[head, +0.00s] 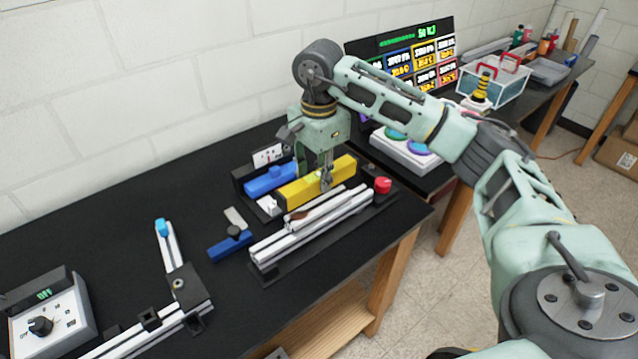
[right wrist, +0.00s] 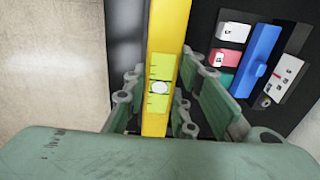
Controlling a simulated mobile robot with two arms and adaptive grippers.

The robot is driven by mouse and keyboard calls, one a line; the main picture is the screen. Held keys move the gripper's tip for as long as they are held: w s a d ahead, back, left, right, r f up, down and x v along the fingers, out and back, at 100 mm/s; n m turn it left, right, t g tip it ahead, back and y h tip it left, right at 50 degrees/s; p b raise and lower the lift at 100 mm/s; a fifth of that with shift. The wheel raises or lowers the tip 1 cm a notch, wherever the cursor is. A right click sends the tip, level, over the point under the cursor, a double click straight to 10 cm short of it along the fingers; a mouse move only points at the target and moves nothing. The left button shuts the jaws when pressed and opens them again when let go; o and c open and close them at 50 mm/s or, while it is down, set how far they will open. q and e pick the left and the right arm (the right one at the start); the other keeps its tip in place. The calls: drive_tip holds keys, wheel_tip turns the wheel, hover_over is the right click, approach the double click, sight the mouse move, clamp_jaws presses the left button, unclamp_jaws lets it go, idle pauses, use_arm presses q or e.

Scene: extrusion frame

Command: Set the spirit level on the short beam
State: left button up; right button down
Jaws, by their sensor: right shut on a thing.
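The spirit level is a yellow bar (head: 292,194) with a green vial window, near the right end of the black table. In the right wrist view the spirit level (right wrist: 167,35) runs between the fingers. My right gripper (head: 326,178) is shut on it near its middle, pointing down from above. I cannot tell whether the level is clear of the surface below. The short beam (head: 172,247), a silver extrusion with a blue end cap, is at the left, joined to a longer rail (head: 140,338) by a black bracket (head: 183,287). My left gripper is not in view.
A blue bar (head: 270,179) lies in a black holder beside the level. Silver rails (head: 312,226) and a red knob (head: 383,185) are in front. A blue tool (head: 229,245) lies between these rails and the short beam. A control box (head: 45,318) stands far left.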

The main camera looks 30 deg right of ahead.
sight(319, 192)
wheel_tip(319, 192, down, 3)
drive_tip(key=shift+s+f+p, duration=0.1)
drive_tip(key=shift+f+p, duration=0.1)
drive_tip(key=shift+p, duration=0.65)
drive_tip(key=shift+f, duration=0.3)
drive_tip(key=shift+f+b, duration=0.4)
drive_tip(key=shift+b, duration=0.15)
drive_tip(key=c, duration=1.5)
unclamp_jaws()
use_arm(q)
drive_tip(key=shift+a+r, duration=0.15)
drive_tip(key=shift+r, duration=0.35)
use_arm(e)
drive_tip(key=shift+o, duration=0.2)
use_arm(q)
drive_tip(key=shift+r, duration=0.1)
use_arm(e)
drive_tip(key=shift+r, duration=0.15)
